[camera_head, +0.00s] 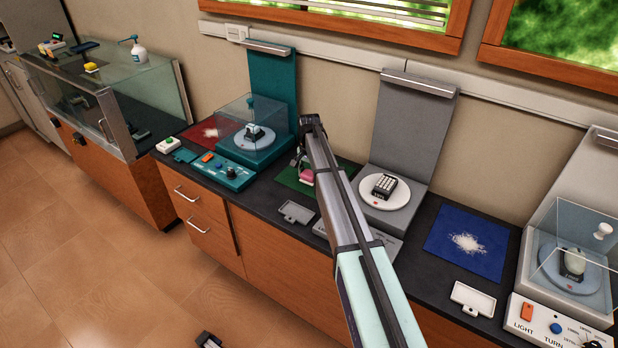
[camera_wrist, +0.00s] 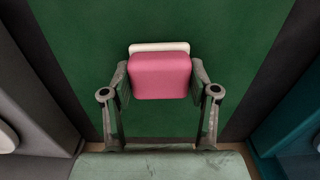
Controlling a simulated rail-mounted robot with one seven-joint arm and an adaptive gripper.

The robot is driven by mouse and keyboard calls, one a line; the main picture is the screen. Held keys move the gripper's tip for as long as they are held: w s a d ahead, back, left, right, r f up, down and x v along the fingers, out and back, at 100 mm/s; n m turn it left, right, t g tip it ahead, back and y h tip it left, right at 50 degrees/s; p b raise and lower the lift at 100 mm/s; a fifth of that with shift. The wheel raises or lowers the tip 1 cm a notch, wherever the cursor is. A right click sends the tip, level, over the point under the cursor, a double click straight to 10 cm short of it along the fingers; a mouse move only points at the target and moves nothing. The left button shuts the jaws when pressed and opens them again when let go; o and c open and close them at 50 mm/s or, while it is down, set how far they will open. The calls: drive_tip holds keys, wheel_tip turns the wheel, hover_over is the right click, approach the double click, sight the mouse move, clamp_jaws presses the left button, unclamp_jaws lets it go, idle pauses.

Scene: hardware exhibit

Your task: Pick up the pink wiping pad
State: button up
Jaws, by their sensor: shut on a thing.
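The pink wiping pad (camera_wrist: 160,76) is a rounded pink block with a pale layer along its far edge. In the wrist view it sits between the two fingers of my gripper (camera_wrist: 161,84), which are shut on its sides. Green mat (camera_wrist: 100,20) fills the view behind it. In the head view the pink pad (camera_head: 307,177) shows small over the green mat (camera_head: 288,178), just left of my arm. My gripper (camera_head: 300,168) is partly hidden there by my arm. I cannot tell whether the pad touches the mat.
A teal exhibit with a clear cover (camera_head: 252,120) stands left of the mat. A grey exhibit with a round white plate (camera_head: 384,192) stands right. A small grey tray (camera_head: 296,212) lies in front. A blue mat with white powder (camera_head: 440,236) lies farther right.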

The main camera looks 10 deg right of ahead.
sight(309, 173)
wheel_tip(309, 173, up, 20)
drive_tip(key=b, duration=0.4)
idle(0.4)
drive_tip(key=shift+c, duration=0.2)
